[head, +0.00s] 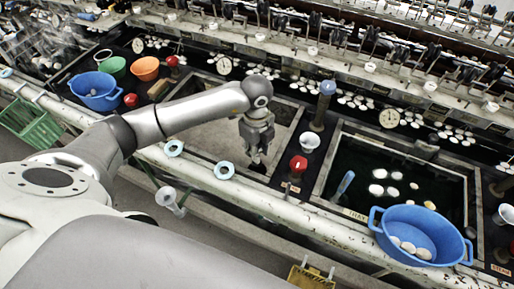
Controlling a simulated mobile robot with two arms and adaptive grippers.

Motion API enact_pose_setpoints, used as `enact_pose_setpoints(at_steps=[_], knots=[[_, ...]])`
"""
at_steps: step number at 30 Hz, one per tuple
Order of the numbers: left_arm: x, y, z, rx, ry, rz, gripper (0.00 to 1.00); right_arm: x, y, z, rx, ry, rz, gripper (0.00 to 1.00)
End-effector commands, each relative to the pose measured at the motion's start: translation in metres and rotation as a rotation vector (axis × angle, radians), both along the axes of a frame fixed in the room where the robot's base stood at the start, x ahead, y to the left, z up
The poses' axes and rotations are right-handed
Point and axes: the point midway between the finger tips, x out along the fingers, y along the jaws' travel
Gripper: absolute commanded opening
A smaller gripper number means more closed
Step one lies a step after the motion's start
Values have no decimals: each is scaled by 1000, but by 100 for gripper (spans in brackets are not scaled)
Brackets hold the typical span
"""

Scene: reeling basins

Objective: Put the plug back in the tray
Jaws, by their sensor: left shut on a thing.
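My left gripper (257,158) hangs pointing down over the front right part of a grey, empty-looking basin (205,140). It is shut on a small dark thing at its fingertips, which seems to be the plug (257,168); its shape is mostly hidden by the fingers. I cannot tell whether it touches the basin floor. The basin to the right (335,150) holds dark water with several pale cocoons, and a label on its front edge seems to read "TRAY". My right gripper is not in view.
A red knob (298,163), a white cup (310,141) and a blue-topped post (326,95) stand between the basins. A blue tub (424,232) with cocoons sits at front right. Bowls (95,90) stand at left.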

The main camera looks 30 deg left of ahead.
Motion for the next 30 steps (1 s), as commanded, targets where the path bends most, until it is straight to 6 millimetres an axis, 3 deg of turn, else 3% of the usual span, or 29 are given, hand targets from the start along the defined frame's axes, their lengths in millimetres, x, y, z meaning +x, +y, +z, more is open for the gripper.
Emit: enact_pose_setpoints(at_steps=[30], knots=[[0, 0, -16, 0, 0, 0, 4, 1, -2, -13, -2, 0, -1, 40]])
